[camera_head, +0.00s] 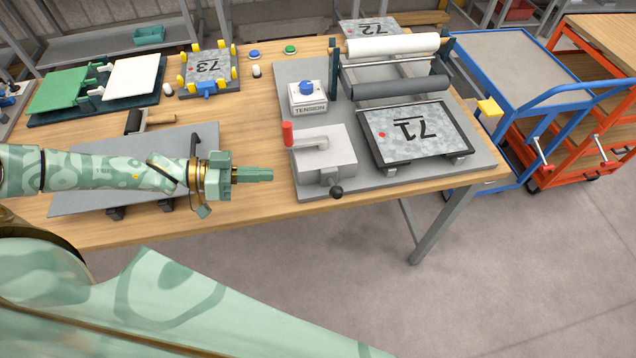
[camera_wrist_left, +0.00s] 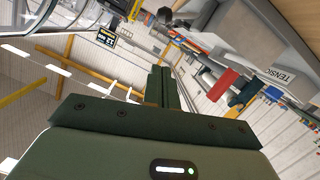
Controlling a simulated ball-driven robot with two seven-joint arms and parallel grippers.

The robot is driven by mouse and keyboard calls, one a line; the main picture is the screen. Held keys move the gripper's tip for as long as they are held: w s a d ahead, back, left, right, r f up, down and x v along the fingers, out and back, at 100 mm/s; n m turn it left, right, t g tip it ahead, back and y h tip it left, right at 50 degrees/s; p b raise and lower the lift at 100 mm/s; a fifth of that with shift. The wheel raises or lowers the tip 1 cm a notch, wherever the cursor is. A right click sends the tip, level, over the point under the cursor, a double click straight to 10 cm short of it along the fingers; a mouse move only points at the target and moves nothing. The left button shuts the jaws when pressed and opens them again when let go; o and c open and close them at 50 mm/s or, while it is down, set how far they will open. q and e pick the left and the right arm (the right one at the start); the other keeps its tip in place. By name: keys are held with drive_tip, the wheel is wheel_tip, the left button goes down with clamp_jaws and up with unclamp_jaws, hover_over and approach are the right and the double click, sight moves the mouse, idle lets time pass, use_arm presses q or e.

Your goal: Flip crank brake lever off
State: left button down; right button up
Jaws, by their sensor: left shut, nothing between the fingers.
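A grey box (camera_head: 338,158) stands on the grey base plate at the near edge of the table. On it is a grey arm with an upright red grip (camera_head: 287,134). A black ball knob (camera_head: 336,191) sits low at the box's front; I cannot tell for sure which part is the brake lever. My left gripper (camera_head: 268,174) is shut and empty, left of the box, with a gap to the box and knob. In the left wrist view its fingers (camera_wrist_left: 163,80) are together, and a red part (camera_wrist_left: 223,84) shows to their right. My right gripper is out of view.
A TENSION box (camera_head: 308,96) with a blue knob stands behind. Rollers (camera_head: 398,87) and the plate marked 71 (camera_head: 411,134) are to the right. A grey sheet (camera_head: 90,178) lies under my left arm. Space in front of the table edge is clear.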

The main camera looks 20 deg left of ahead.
use_arm(q)
approach(333, 186)
drive_tip(key=w+d+r, duration=0.3)
drive_tip(key=shift+w+d+f, duration=0.1)
drive_tip(key=shift+d+f, duration=0.55)
drive_tip(key=shift+f, duration=0.2)
drive_tip(key=shift+d+f, duration=0.65)
drive_tip(key=shift+f, duration=0.15)
drive_tip(key=shift+f, duration=0.1)
